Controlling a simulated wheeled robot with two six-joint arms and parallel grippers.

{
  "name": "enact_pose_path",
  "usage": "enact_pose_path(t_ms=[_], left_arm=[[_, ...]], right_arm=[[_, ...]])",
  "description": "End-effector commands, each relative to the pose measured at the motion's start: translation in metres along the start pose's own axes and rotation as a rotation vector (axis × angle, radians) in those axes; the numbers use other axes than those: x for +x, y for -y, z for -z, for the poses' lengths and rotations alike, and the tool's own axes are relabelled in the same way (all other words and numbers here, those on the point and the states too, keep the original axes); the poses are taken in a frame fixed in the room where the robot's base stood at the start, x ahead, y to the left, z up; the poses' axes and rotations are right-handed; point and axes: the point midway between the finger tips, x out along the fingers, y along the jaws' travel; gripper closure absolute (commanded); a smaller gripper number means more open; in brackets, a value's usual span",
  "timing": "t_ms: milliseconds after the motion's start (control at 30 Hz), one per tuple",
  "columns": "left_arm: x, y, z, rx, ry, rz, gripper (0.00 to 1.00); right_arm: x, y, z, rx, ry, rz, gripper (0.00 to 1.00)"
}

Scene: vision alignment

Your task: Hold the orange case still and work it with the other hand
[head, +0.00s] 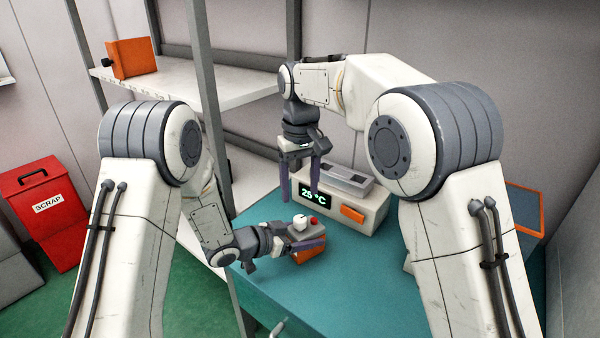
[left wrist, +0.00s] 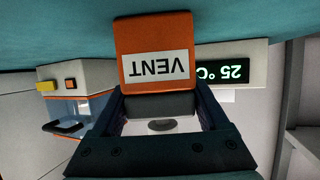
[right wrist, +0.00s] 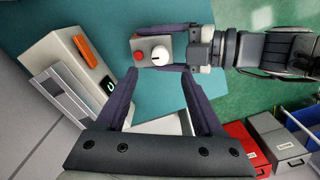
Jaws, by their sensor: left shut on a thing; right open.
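The orange case (head: 304,257) has a grey top with a white knob (head: 300,221) and a red button (head: 314,221). My left gripper (head: 309,243) is shut on it, just above the teal table. In the left wrist view, its orange face (left wrist: 152,38) carries an upside-down VENT label. In the right wrist view, the knob (right wrist: 159,58) and the button (right wrist: 139,55) face the camera, with left fingers on either side. My right gripper (head: 300,180) is open and empty, pointing down, above and behind the case; its fingers (right wrist: 160,74) also show in the right wrist view.
A pale device (head: 372,212) with a 25 °C display and an orange button stands at the table's back. Another orange box (head: 135,57) sits on the shelf (head: 185,83) at left. A red SCRAP bin (head: 45,225) stands on the floor. Table (head: 285,290) in front is clear.

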Motion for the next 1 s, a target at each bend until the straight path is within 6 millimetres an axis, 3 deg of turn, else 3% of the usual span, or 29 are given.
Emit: enact_pose_path(t_ms=[100,300,700,733,767,800,1000], left_arm=[[0.000,0.000,0.000,0.000,-0.001,0.001,0.87],[0.000,0.000,0.000,0.000,-0.001,0.001,0.87],[0.000,0.000,0.001,0.001,-0.001,0.001,0.87],[0.000,0.000,0.001,0.001,-0.001,0.001,0.19],[0.000,0.000,0.001,0.001,-0.001,0.001,0.07],[0.000,0.000,0.001,0.001,-0.001,0.001,0.00],[0.000,0.000,0.001,0.001,-0.001,0.001,0.00]], right_arm=[[-0.022,0.000,0.001,0.000,-0.004,0.000,0.31],[-0.041,0.000,0.001,0.000,-0.001,0.000,0.31],[-0.043,0.000,0.000,0.000,0.001,0.000,0.31],[-0.043,0.000,0.000,0.000,0.001,0.000,0.31],[-0.043,0.000,0.000,0.000,0.001,0.000,0.31],[-0.043,0.000,0.000,0.000,0.001,0.000,0.31],[-0.043,0.000,0.000,0.000,0.001,0.000,0.31]])
